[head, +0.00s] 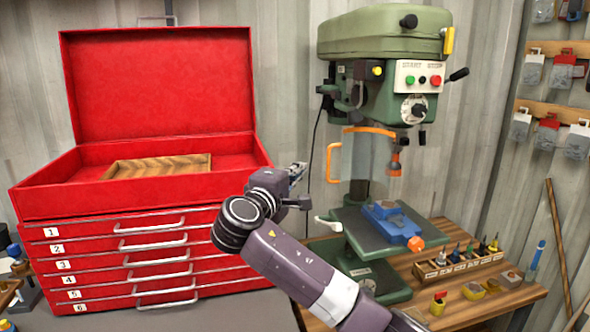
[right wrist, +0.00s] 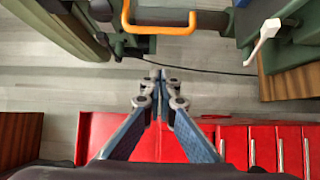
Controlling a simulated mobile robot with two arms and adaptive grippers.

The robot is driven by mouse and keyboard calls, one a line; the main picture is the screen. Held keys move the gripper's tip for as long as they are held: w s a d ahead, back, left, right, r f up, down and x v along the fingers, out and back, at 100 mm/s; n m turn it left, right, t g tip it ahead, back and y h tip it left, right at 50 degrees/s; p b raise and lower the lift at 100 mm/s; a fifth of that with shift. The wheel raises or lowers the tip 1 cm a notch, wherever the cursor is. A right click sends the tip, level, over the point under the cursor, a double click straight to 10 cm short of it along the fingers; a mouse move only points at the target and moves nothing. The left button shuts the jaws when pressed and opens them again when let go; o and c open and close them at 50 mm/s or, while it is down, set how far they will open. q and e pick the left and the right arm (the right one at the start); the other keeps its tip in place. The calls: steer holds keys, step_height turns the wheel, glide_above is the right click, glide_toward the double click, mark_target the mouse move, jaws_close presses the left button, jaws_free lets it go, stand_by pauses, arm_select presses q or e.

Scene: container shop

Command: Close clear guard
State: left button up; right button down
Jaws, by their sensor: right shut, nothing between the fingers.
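The clear guard (head: 359,156) is a see-through panel with an orange rim, on the green drill press (head: 385,40). In the head view it hangs left of the orange-tipped spindle, with its rim toward my right gripper. My right gripper (head: 300,170) is shut and empty, left of the guard and apart from it. In the right wrist view the shut fingertips (right wrist: 160,78) are at the centre, and the orange rim (right wrist: 178,27) lies beyond them near the top. My left gripper is not in view.
A red tool chest (head: 150,190) with an open lid stands at left, close to my right arm. A blue vise (head: 392,217) sits on the press table. A wooden workbench (head: 470,290) carries a bit rack (head: 460,265) and small parts at right.

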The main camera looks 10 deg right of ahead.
mark_target(350, 159)
steer(key=d+p, duration=0.2)
steer(key=d, duration=0.1)
steer(key=d+p, duration=0.2)
steer(key=shift+w+d+f, duration=0.1)
steer(key=shift+w+d, duration=0.05)
steer(key=shift+w, duration=0.25)
stand_by(0.4)
